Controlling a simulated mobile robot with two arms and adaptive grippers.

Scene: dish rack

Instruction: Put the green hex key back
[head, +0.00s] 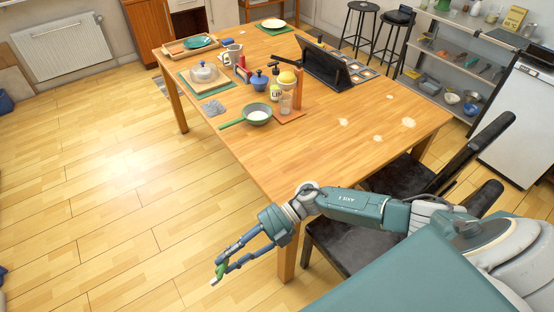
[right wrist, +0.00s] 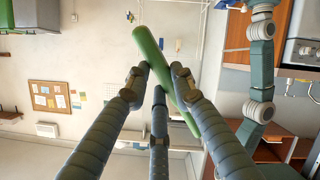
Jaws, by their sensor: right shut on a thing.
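My right gripper (head: 228,262) is at the near end of the table, off its edge and over the wooden floor. It is shut on a green, rod-like thing that I take for the green hex key (head: 219,272). In the right wrist view the green hex key (right wrist: 150,52) lies slantwise between the fingers of the gripper (right wrist: 158,82), with one rounded end sticking out past the fingertips. Part of it is hidden behind the right finger. My left gripper is in neither view. I cannot make out a holder for the key.
The wooden table (head: 360,125) is bare at its near end. A green-handled pan (head: 257,114), a blue pot (head: 259,81) and a tablet (head: 335,68) stand farther back. A black chair (head: 350,240) is at the near right. Shelves (head: 450,70) stand at the right. Open floor lies left.

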